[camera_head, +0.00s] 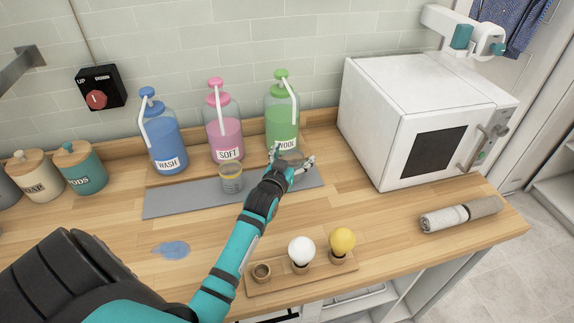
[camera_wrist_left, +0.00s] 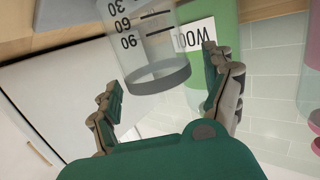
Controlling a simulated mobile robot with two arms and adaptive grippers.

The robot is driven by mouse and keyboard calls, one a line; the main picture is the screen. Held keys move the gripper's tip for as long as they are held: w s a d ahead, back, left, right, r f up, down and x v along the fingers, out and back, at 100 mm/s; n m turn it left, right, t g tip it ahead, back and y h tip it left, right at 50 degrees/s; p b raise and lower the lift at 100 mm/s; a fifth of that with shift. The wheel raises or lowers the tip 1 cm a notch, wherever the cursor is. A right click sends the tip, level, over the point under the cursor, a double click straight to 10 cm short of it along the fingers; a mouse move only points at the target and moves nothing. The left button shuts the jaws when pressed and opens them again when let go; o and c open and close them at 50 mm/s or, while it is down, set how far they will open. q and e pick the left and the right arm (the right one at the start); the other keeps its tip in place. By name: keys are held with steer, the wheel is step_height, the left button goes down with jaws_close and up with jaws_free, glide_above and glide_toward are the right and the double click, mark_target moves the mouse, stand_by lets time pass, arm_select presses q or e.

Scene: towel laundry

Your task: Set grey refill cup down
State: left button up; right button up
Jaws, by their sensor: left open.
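In the left wrist view, which is upside down, a clear refill cup (camera_wrist_left: 152,45) with a grey rim and the marks 30, 60 and 90 sits just beyond and between my fingertips. My left gripper (camera_wrist_left: 163,88) is open, with gaps between both fingers and the cup. In the head view, my left gripper (camera_head: 294,163) is in front of the green WOOL bottle (camera_head: 282,120), over the right part of the grey mat (camera_head: 180,203), and mostly hides this cup. Another clear cup (camera_head: 231,180) stands on the mat before the pink SOFT bottle (camera_head: 224,128). My right gripper is not in view.
A blue WASH bottle (camera_head: 163,135) stands left of the pink one. A white microwave (camera_head: 405,105) stands right of the gripper.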

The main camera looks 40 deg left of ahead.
arm_select(q)
steer(key=b+v, duration=0.1)
steer(key=v, duration=1)
steer(key=shift+s+b, duration=0.3)
steer(key=shift+b, duration=0.05)
steer(key=shift+d+r, duration=0.1)
